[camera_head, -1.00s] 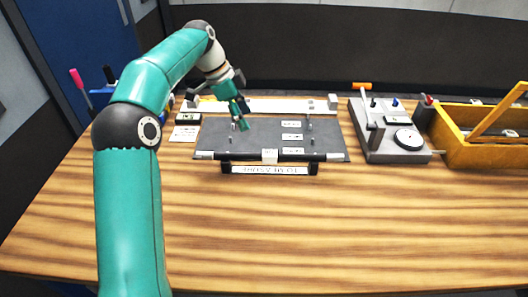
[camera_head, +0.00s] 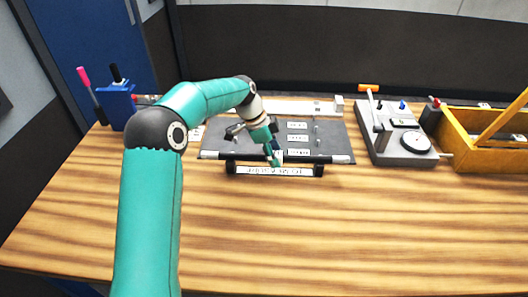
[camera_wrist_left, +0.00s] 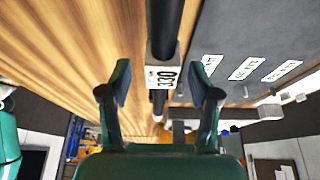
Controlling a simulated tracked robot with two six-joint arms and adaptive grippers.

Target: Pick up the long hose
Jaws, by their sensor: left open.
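The long hose (camera_head: 320,159) is a black tube with pale ends, lying left to right along the front edge of the grey mat (camera_head: 335,135). In the left wrist view the hose (camera_wrist_left: 166,22) runs down the picture to a grey collar with a white tag reading 330 (camera_wrist_left: 163,78). My left gripper (camera_head: 274,160) is over the middle of the hose and hides that part in the head view. In the wrist view its fingers (camera_wrist_left: 160,83) are open, one on each side of the tagged collar, with gaps showing. My right gripper is not in view.
A labelled black stand (camera_head: 275,171) is just in front of the hose. The mat bears small white labels and pegs. A grey fixture (camera_head: 392,145) and a yellow crate (camera_head: 470,155) stand to the right. A blue holder (camera_head: 117,105) is at left. The front table is clear.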

